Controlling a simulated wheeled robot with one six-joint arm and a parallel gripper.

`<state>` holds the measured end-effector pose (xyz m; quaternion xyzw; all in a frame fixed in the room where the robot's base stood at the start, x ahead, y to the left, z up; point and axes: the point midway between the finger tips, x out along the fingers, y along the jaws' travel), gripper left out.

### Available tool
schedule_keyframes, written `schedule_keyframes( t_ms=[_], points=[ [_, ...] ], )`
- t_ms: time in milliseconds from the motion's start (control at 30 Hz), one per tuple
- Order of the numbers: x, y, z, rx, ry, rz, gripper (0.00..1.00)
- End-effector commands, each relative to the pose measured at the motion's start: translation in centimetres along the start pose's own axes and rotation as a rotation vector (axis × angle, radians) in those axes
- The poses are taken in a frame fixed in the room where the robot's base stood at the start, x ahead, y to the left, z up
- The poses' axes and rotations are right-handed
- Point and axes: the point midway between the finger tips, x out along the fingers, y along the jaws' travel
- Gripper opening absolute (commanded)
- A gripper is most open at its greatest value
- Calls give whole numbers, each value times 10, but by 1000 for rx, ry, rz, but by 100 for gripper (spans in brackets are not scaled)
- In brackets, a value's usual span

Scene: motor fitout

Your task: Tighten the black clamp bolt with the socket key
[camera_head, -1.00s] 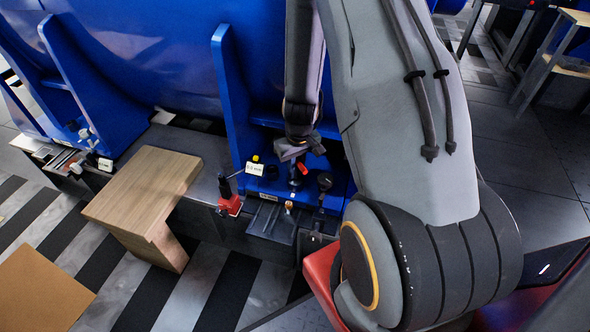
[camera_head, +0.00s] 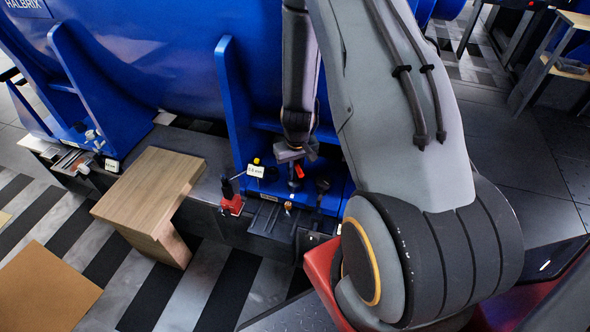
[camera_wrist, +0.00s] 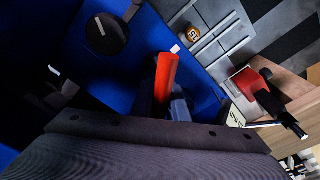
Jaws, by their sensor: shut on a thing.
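My gripper (camera_head: 293,160) hangs at the end of the arm over the foot of the blue housing. It is shut on a red-handled tool (camera_wrist: 166,78), which may be the socket key; its red part also shows in the head view (camera_head: 299,171). The tool's working end is hidden. A black round head (camera_wrist: 106,34) with a light stripe sits beside it on the blue surface, apart from the red handle; it may be the clamp bolt. It also shows in the head view (camera_head: 322,185). I cannot tell whether the tool touches any bolt.
A red block with a black-handled tool (camera_head: 231,204) stands left of my gripper, near a white label (camera_head: 256,171). A blue upright rib (camera_head: 234,110) rises close by. A wooden bench (camera_head: 150,190) is further left. A brown round cap (camera_wrist: 193,33) lies near grey rails.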

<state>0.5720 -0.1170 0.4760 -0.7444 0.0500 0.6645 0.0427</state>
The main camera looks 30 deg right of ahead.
Motion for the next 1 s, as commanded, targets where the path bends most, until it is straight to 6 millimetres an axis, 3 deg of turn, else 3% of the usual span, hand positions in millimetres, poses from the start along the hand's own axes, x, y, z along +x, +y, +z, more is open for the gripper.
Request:
schedule_keyframes(
  t_ms=[1000],
  points=[
    [-2, 1, -1, 96, 2, 11, 0]
  ],
)
